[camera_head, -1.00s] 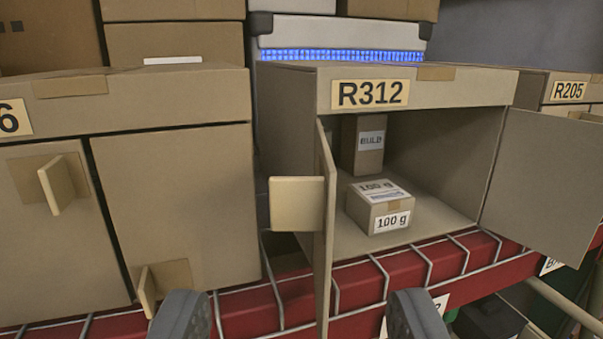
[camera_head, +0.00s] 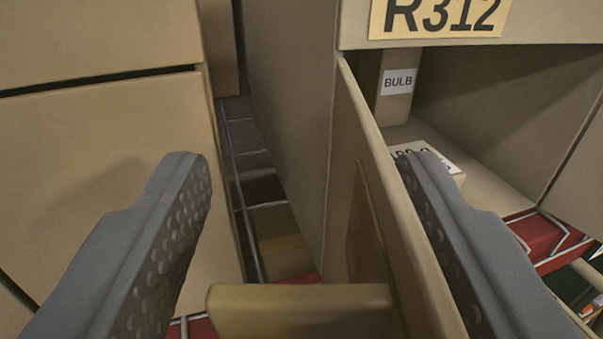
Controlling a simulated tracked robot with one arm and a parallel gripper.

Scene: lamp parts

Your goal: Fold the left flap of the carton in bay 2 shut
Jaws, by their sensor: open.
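The carton labelled R312 (camera_head: 287,110) fills the right of the view, with no bay number showing. Its left flap (camera_head: 362,170) stands open, swung out toward me and seen nearly edge-on. A beige tab handle (camera_head: 300,312) sticks out to the left from the flap's outer face, low in the view. My gripper (camera_head: 302,162) is open and empty. The flap lies between its two fingers, much closer to the right finger, which is on the flap's inner side. I cannot tell whether that finger touches the flap. The left finger is well clear of it.
A neighbouring carton (camera_head: 100,190) stands on the left, behind my left finger. A narrow gap with wire shelving (camera_head: 246,190) separates the cartons. Inside R312 are a BULB box (camera_head: 397,85) and a partly hidden box (camera_head: 445,160). The right flap (camera_head: 580,180) is open.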

